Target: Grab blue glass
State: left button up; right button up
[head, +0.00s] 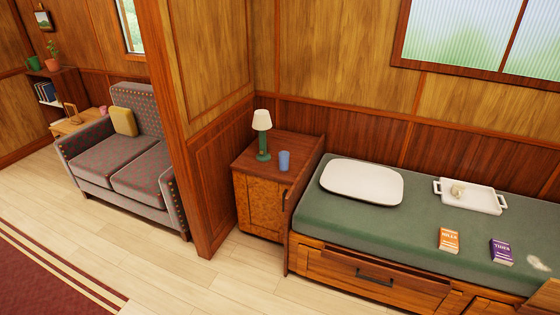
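The blue glass (284,160) stands upright on top of the wooden bedside cabinet (268,178), close to its right edge. It is right of a green lamp with a cream shade (262,127). Neither of my grippers shows in the head view.
A bed with a green mattress (387,220) stands right of the cabinet, holding a white pillow (362,181), a white tray (485,203), an orange book (449,239) and a purple book (500,251). A partition wall (197,195) separates the cabinet from a grey sofa (130,165). The floor in front is clear.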

aim_at(284, 161)
jog(key=i+j, duration=0.25)
jog(key=i, duration=0.2)
jog(key=i+j+u, duration=0.1)
jog(key=i+j, duration=0.2)
jog(key=i, duration=0.15)
jog(key=i+j, duration=0.25)
jog(key=i, duration=0.25)
jog(key=i+j+u, duration=0.15)
jog(key=i, duration=0.3)
jog(key=i+j, duration=0.25)
jog(key=i, duration=0.25)
